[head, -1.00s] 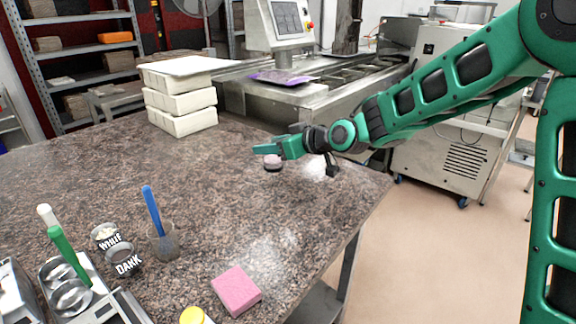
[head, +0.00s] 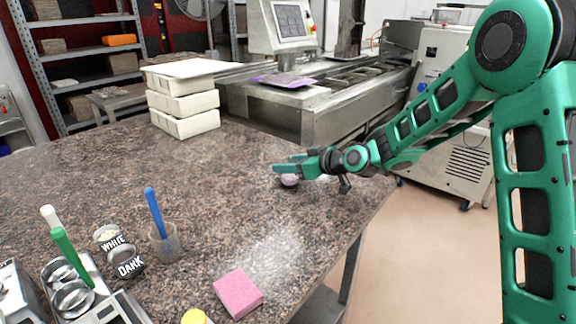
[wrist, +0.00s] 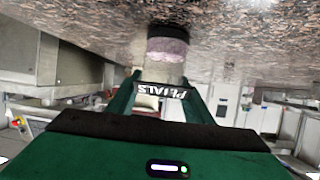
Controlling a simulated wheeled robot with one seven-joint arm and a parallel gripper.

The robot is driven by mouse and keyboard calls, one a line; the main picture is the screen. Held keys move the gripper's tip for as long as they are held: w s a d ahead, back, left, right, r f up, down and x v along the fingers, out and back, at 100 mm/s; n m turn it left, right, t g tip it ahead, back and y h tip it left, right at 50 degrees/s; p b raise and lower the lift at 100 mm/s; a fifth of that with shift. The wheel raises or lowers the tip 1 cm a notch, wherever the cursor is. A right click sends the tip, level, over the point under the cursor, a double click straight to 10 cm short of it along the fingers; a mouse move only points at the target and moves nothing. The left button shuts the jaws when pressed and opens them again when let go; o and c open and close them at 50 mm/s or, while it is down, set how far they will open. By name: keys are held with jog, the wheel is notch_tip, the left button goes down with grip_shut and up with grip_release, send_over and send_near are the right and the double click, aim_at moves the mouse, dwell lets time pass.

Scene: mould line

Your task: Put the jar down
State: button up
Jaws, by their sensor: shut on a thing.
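The jar (head: 290,181), small with pinkish contents, is held at my gripper (head: 284,167) over the right part of the speckled stone counter (head: 215,205). In the head view the green fingers hide part of it. The wrist view is upside down. There the jar (wrist: 168,50) shows a dark end against the counter, pink contents and a label reading PETALS. My gripper (wrist: 160,92) is shut on it, one finger on each side. I cannot tell whether the jar's base touches the counter.
A pink block (head: 238,292) lies near the front edge. Jars labelled WHITE (head: 108,241) and DARK (head: 128,263) and a beaker (head: 165,243) with a blue-handled tool stand at the left. White boxes (head: 185,105) are stacked at the back. The counter around the jar is clear.

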jog(key=shift+f, duration=0.1)
jog(key=o, duration=1.5)
jog(key=shift+c, duration=0.2)
jog(key=shift+s+d+r, duration=0.1)
jog(key=shift+d+r, duration=0.1)
jog(key=v, duration=1.1)
jog(key=shift+s, duration=0.2)
jog(key=shift+d, duration=0.15)
